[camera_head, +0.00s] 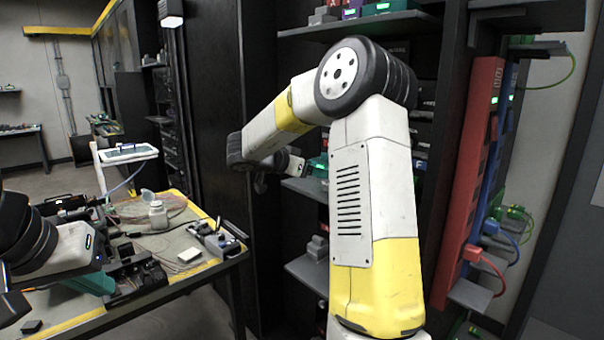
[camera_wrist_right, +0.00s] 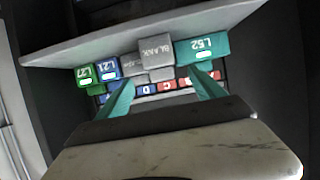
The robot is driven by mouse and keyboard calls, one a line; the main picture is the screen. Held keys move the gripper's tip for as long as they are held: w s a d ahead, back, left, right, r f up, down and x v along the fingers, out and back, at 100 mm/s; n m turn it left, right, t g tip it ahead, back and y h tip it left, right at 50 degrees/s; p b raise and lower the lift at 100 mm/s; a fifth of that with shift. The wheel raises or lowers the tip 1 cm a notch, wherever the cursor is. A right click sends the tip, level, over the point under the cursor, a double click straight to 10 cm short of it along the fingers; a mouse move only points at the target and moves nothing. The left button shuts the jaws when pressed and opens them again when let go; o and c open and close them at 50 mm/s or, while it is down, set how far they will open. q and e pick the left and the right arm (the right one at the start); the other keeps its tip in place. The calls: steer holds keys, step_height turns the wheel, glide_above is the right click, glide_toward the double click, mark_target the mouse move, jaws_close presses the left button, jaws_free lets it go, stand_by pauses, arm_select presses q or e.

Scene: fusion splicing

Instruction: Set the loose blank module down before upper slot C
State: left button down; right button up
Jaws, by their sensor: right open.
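In the right wrist view, the grey blank module (camera_wrist_right: 168,50), marked BLANK, is on a light shelf. A row of small red and blue slot labels (camera_wrist_right: 143,89), one reading C, lies behind the fingertips. In the head view my right arm hides most of the rack.
Modules marked L52 (camera_wrist_right: 200,48), L21 (camera_wrist_right: 108,69) and L27 (camera_wrist_right: 86,75) flank the blank module closely. The workbench (camera_head: 190,275) holds a bottle (camera_head: 158,215), cables and tools. A tall red unit (camera_head: 470,180) stands right of my arm.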

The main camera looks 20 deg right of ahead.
steer(key=w+a+r+n+t+y, duration=0.3)
steer(key=a+r+n+t+y, duration=0.2)
steer(key=a+r+t, duration=0.65)
steer(key=s+a+r+n+g+y, duration=0.1)
steer(key=s+a+r+n+y, duration=0.2)
steer(key=s+a+n+y, duration=0.3)
steer(key=s+a+f+n+g+y, duration=0.2)
steer(key=s+a+f+g+y, duration=0.25)
steer(key=s, duration=0.65)
steer(key=s+d+f+g, duration=0.2)
steer(key=s+f, duration=0.4)
steer(key=s, duration=0.2)
steer(key=s+d+f+n+g, duration=0.1)
steer(key=s+d+f+g, duration=0.1)
steer(key=s+f, duration=0.4)
steer(key=s+g+h, duration=0.1)
steer(key=s, duration=0.2)
steer(key=shift+s, duration=0.3)
